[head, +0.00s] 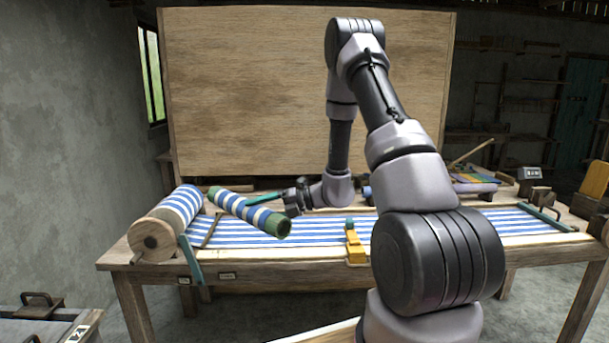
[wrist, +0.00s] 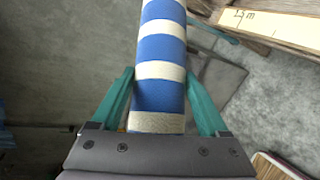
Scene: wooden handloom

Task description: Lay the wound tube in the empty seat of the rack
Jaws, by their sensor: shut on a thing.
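The wound tube (head: 240,209), striped blue and white with a green end, is held slanting above the left part of the loom table, its green end toward the front right. My gripper (head: 262,198) reaches it from the right. In the wrist view the teal fingers of my gripper (wrist: 160,77) are shut on either side of the tube (wrist: 160,45). The tube's far end is cut off by the top of that view. I cannot make out the rack or its empty seat in either view.
A large striped cloth roll (head: 165,224) is at the table's left end, close to the tube. Striped cloth (head: 315,232) covers the tabletop. A yellow block (head: 354,243) stands at the front edge. A wooden panel (head: 290,80) rises behind. My arm hides part of the table.

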